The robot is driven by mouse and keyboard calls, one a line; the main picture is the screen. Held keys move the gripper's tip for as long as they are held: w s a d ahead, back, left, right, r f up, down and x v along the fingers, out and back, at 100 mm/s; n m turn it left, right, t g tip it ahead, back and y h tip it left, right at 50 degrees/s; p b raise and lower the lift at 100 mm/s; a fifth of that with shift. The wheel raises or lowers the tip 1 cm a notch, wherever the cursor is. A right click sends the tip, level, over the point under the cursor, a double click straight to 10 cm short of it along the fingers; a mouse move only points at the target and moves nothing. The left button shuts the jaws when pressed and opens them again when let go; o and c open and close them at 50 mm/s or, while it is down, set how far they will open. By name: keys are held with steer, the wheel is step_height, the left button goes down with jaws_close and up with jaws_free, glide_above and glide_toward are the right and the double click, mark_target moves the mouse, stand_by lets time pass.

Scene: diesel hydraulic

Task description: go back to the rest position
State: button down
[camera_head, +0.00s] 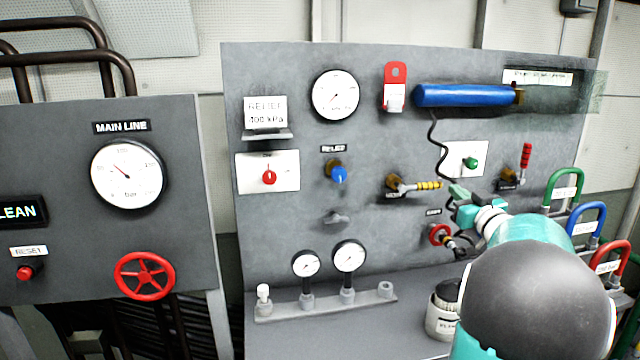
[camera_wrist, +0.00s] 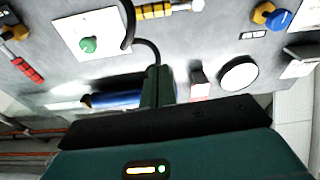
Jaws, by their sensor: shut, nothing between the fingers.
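My gripper (camera_head: 457,194) is in front of the right half of the grey panel (camera_head: 285,210), close to the yellow-handled valve (camera_head: 425,186) and below the green knob (camera_head: 470,162). It is shut and empty. In the wrist view my gripper's fingers (camera_wrist: 158,85) stand together, and the panel appears upside down behind them. The black cord (camera_head: 437,150) passes close to the fingers; I cannot tell whether they touch. My arm hides the lower right of the panel.
A blue cylinder (camera_head: 465,95) is mounted above the gripper. A red-handled valve (camera_head: 525,160) and several coloured padlocks (camera_head: 563,188) are at the right. A lidded container (camera_head: 441,318) stands on the ledge beside my arm. A red handwheel (camera_head: 145,276) is at the left.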

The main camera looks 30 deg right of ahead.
steer(key=w+a+r+m+g+h, duration=0.1)
steer(key=w+a, duration=0.1)
steer(key=a, duration=0.4)
steer(key=w+a+r+m+g+h, duration=0.1)
steer(key=w+a+r+g, duration=0.1)
steer(key=a, duration=0.3)
steer(key=s+a+f+g, duration=0.2)
steer(key=a+f+g, duration=0.15)
steer(key=a, duration=1.05)
steer(key=s+a+f+n+g+y, duration=0.1)
steer(key=s+a+f+g+y, duration=0.1)
steer(key=s+a+f, duration=0.2)
steer(key=s+a+f+n+g+y, duration=0.2)
steer(key=s+a+f, duration=0.3)
steer(key=a, duration=0.8)
steer(key=s+a+f+n+g+y, duration=0.1)
steer(key=s+a+f+g+y, duration=0.1)
steer(key=s+a+f, duration=0.3)
steer(key=s+a+y, duration=0.1)
steer(key=s+a, duration=0.3)
steer(key=shift+s+a+f+g+y, duration=0.15)
steer(key=shift+s+f+g+y, duration=0.05)
steer(key=shift+g+y, duration=0.2)
